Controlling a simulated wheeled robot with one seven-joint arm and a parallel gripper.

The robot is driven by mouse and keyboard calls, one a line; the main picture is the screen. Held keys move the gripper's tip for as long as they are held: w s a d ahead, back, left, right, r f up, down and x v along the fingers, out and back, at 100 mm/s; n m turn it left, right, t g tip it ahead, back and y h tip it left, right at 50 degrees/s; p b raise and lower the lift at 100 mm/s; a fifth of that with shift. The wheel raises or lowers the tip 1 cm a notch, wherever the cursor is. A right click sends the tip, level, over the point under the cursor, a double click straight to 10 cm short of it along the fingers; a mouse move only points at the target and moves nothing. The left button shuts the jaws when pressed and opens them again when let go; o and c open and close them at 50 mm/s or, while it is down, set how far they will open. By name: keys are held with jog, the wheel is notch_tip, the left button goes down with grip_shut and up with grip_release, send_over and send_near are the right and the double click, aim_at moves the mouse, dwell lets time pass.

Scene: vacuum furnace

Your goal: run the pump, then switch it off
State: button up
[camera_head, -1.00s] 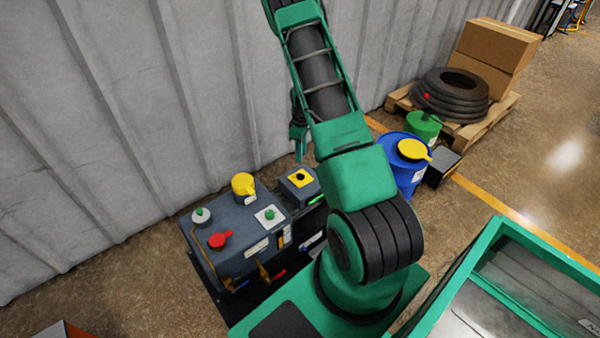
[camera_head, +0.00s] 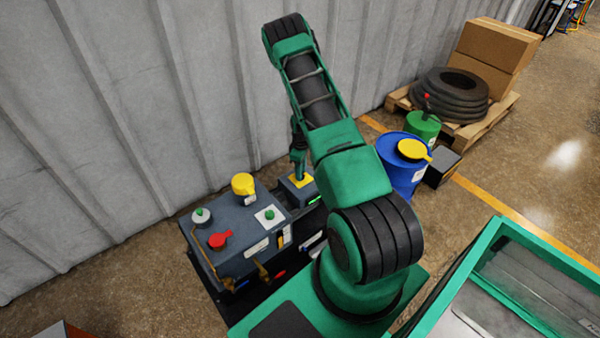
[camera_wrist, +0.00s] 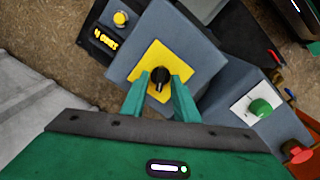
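The pump (camera_head: 235,255) is a dark grey unit by the wall, with a control box (camera_head: 301,193) at its right. On the box is a yellow plate (camera_wrist: 178,60) with a black rotary knob (camera_wrist: 160,77). My gripper (camera_wrist: 160,82) is above the plate with its green fingers apart, one fingertip on either side of the knob. I cannot tell whether the fingertips touch it. In the head view my gripper (camera_head: 299,174) hides the knob, while part of the yellow plate shows.
On the pump are a green knob on a white plate (camera_wrist: 258,108), a red fitting (camera_head: 220,239) and a yellow cap (camera_head: 243,183). A small yellow button (camera_wrist: 121,18) and a lit display (camera_wrist: 105,39) sit nearby. A blue drum (camera_head: 402,170) stands to the right.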

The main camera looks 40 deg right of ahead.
grip_shut()
jog(key=shift+m, duration=0.3)
jog(key=m, duration=1.1)
dwell(0.4)
jog(key=shift+m, duration=0.3)
